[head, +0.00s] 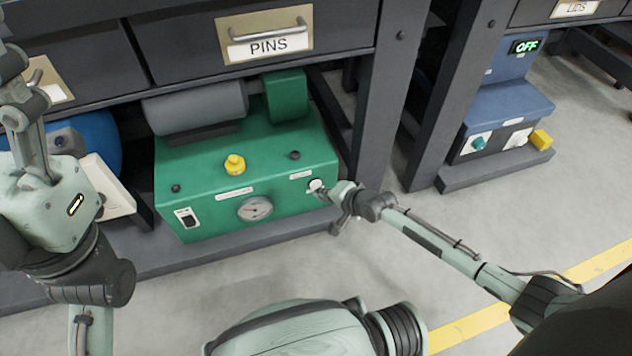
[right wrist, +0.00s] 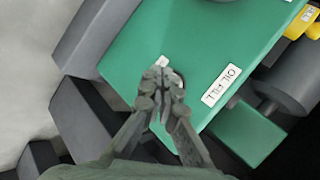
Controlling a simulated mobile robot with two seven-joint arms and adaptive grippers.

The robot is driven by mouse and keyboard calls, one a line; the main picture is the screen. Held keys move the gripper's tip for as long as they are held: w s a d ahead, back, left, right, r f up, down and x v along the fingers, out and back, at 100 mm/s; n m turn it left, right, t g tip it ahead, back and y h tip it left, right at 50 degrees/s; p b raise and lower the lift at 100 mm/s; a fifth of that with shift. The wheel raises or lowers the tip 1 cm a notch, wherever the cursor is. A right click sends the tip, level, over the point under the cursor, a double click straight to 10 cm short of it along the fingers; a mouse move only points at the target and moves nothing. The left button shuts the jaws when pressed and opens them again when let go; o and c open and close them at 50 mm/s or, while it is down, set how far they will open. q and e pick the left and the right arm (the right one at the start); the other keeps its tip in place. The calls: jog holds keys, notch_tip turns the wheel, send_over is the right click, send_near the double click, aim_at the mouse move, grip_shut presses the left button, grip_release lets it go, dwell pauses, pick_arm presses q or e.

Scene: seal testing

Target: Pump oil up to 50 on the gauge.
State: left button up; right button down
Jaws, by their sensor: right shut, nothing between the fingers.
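The green oil pump unit (head: 215,175) stands on the low shelf under the bench. On its front are a round gauge (head: 254,208), whose reading is too small to tell, and a black-and-white rocker switch (head: 187,218). A white button (head: 315,184) sits at the front's right end.
A yellow knob (head: 234,164) stands on the pump's top. Above is a drawer labelled PINS (head: 268,42). A bench leg (head: 374,110) rises right of the pump. A blue machine (head: 508,105) with an OFF display stands further right. The floor in front is clear.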

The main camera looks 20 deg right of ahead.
jog(key=shift+s+p, duration=1.65)
jog(key=shift+s, duration=0.9)
